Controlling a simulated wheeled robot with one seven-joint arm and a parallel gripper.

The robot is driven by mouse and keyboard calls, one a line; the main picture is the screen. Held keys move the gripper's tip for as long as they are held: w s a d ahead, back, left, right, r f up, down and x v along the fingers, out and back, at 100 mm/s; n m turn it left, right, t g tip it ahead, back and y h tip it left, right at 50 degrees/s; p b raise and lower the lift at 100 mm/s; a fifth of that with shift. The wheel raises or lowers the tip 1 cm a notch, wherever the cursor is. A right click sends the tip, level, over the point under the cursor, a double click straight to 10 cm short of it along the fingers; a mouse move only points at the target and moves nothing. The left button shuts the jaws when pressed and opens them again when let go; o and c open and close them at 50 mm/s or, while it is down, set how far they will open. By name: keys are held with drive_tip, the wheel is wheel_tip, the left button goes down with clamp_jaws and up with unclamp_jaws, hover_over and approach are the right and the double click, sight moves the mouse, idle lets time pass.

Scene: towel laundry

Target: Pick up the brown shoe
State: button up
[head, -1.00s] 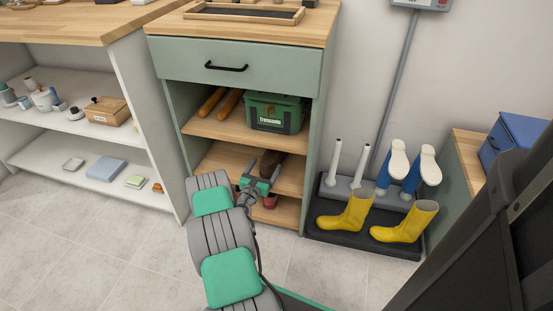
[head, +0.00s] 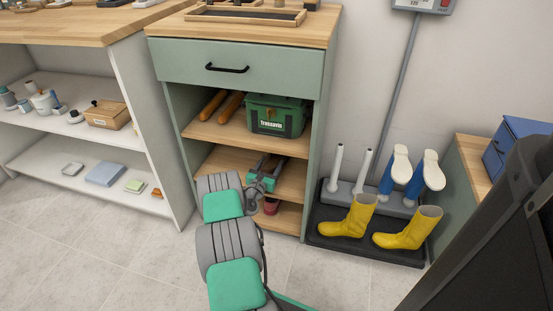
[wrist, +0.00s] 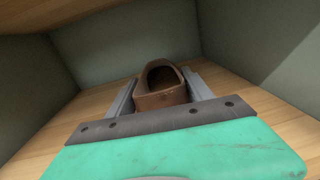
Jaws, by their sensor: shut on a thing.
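The brown shoe (wrist: 162,95) is in the wrist view, its opening facing up, on the wooden shelf inside the cabinet. My gripper (wrist: 160,97) has one finger on each side of the shoe and is shut on it. In the head view my gripper (head: 268,165) reaches into the lower compartment of the green cabinet, and my wrist and arm hide most of the shoe there. I cannot tell whether the shoe is lifted off the shelf.
Cabinet walls stand close on both sides. The shelf above holds a green toolbox (head: 276,116) and orange rolls (head: 222,103). A reddish item (head: 270,206) sits on the lowest level. Yellow boots (head: 408,229) stand on a black tray (head: 330,232) at right.

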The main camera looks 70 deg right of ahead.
clamp_jaws()
drive_tip(key=shift+r, duration=0.1)
idle(0.3)
